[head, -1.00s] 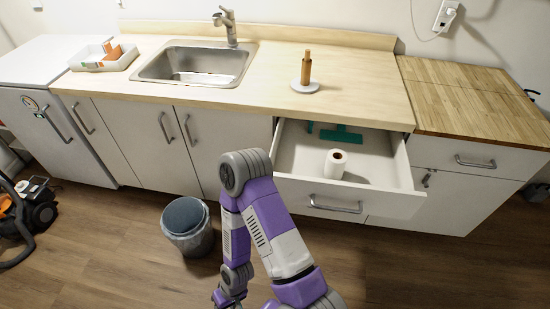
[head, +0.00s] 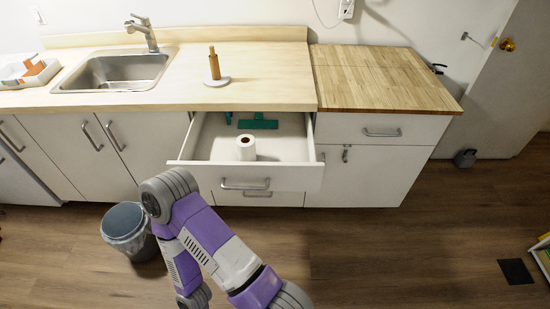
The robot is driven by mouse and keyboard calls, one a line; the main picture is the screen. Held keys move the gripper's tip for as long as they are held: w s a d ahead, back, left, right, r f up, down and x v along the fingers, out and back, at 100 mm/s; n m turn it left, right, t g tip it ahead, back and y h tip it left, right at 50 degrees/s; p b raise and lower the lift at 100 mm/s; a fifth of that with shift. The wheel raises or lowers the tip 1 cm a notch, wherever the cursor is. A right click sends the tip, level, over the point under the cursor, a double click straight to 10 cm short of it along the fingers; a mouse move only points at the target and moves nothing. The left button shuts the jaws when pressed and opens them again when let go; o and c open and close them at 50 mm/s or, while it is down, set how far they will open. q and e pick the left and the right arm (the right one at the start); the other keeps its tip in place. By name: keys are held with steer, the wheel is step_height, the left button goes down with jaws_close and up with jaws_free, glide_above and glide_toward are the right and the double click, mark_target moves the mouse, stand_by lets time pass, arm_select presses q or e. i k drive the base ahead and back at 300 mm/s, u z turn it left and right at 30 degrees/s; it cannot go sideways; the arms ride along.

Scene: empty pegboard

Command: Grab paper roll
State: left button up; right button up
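A white paper roll (head: 246,148) stands upright in the open drawer (head: 190,164), near its front. A teal tool (head: 258,122) lies behind it in the drawer. A wooden paper roll holder (head: 215,70) with a round white base stands empty on the counter above. One of my purple and grey arms is in front of the cabinets, below and left of the drawer, apart from the roll. Its gripper is out of the picture, and so is my other gripper.
A grey trash bin (head: 128,232) stands on the floor left of my arm. The sink (head: 112,72) and a white tray (head: 30,74) are at the left of the counter. A butcher-block top (head: 380,78) is to the right. The floor at the right is largely clear.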

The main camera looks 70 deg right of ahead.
mark_target(247, 150)
steer(key=k, duration=0.2)
steer(key=z, duration=1.05)
